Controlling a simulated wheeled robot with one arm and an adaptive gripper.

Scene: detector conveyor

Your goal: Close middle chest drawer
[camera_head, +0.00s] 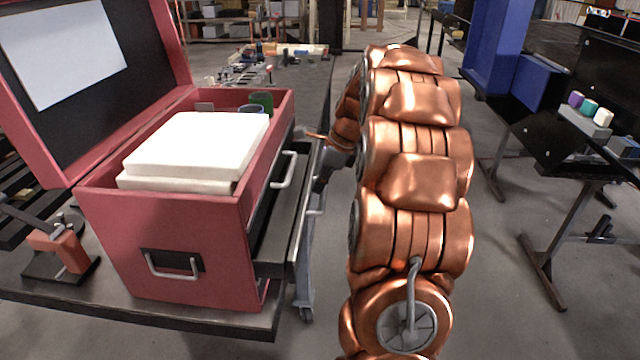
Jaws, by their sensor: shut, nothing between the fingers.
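The red tool chest (165,230) stands on a dark table with its lid open. A drawer (281,225) on its right side is pulled out, below a closed upper drawer with a silver handle (284,170). The open drawer looks like the middle one, and its dark interior shows as a narrow strip.
White blocks (195,145) and green and blue cups fill the chest's top. An orange and black tool (62,250) stands at the table's left. Small tools lie behind the chest. A black stand (560,135) is at the right, with open floor between.

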